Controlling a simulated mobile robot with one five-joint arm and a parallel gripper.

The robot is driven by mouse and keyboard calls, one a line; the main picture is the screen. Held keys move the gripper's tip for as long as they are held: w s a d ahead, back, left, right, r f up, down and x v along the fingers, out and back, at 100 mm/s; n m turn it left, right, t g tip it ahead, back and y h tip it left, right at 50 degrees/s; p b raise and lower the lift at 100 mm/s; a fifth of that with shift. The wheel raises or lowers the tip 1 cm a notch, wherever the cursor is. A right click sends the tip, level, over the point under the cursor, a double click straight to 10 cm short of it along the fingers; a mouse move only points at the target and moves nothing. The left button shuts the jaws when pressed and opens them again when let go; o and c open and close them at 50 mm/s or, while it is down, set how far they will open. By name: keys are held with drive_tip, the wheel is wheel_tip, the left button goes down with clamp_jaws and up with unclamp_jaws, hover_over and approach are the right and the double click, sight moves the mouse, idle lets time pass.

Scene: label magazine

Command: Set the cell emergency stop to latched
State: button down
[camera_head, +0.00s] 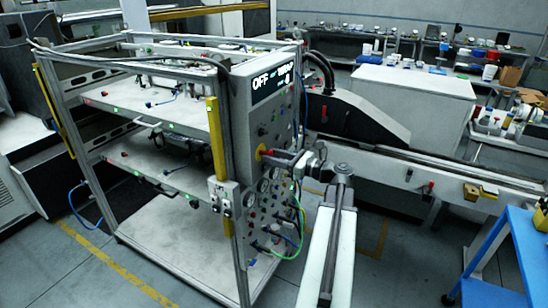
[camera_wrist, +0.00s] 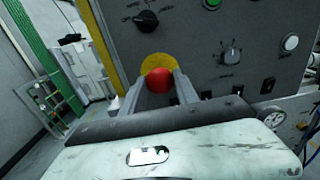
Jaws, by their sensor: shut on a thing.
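The emergency stop is a red mushroom button (camera_wrist: 159,85) on a round yellow backing plate (camera_wrist: 158,63) in the wrist view. It sits on the grey control panel (camera_wrist: 220,45). My gripper (camera_wrist: 160,82) has its two fingers on either side of the red button, shut on it. In the head view my gripper (camera_head: 272,157) reaches the panel face from the right, at the yellow plate (camera_head: 260,152). The fingers and wrist hide most of the button there. I cannot tell whether the button is pressed in.
Near the button are a black rotary knob (camera_wrist: 146,20), a toggle (camera_wrist: 231,52) and a white button (camera_wrist: 290,42). Gauges and coloured hoses (camera_head: 300,215) lie lower. A blue cart (camera_head: 515,250) stands at the right.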

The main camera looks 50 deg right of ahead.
idle(0.7)
drive_tip(key=shift+x, duration=0.9)
drive_tip(key=c, duration=0.9)
unclamp_jaws()
drive_tip(key=v, duration=0.8)
